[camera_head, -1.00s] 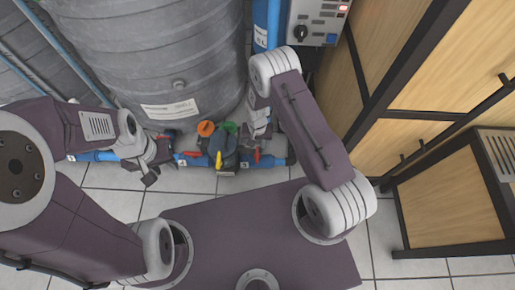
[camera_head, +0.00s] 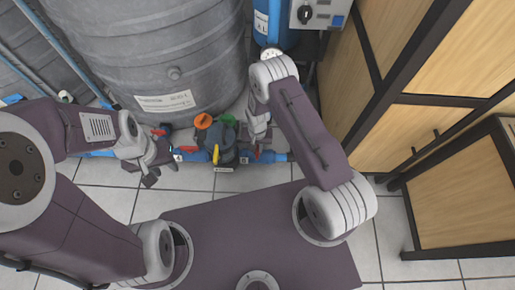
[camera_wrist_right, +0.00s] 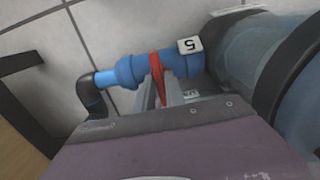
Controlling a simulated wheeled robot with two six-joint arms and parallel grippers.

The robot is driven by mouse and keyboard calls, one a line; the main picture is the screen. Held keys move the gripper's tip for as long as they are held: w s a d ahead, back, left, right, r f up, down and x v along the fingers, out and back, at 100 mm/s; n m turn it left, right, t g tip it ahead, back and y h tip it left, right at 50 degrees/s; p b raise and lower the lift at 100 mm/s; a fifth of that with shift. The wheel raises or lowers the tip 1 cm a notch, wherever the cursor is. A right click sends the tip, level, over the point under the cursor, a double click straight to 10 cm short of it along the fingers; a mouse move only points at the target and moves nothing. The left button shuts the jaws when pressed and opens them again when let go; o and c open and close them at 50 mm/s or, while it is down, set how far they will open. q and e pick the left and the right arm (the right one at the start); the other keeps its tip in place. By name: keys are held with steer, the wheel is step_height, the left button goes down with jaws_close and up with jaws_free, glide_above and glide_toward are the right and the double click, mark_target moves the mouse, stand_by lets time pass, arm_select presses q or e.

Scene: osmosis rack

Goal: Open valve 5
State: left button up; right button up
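Valve 5 has a thin red handle (camera_wrist_right: 157,78) on a blue pipe, beside a white label with the number 5 (camera_wrist_right: 190,46). The handle lies across the pipe. In the right wrist view my right gripper (camera_wrist_right: 161,92) has its two grey fingers on either side of the handle, with a gap that looks wider than the handle. Contact cannot be made out. In the head view the red handle (camera_head: 257,152) shows just below my right gripper. My left gripper (camera_head: 157,168) looks open and empty, left of the pipe row.
A large grey tank (camera_head: 150,50) stands behind the pipe. An orange knob (camera_head: 203,120), a green knob (camera_head: 227,119) and a yellow handle (camera_head: 215,154) sit left of valve 5. A wooden cabinet (camera_head: 460,200) stands to the right.

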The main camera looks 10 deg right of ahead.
jaws_close()
steer(key=shift+r, duration=0.1)
steer(key=n+p, duration=0.2)
steer(key=n, duration=0.1)
steer(key=n+p, duration=0.2)
steer(key=n, duration=0.3)
steer(key=shift+p, duration=0.35)
steer(key=n+p, duration=0.1)
steer(key=n, duration=0.4)
steer(key=shift+n+p, duration=0.6)
steer(key=shift+n, duration=1.9)
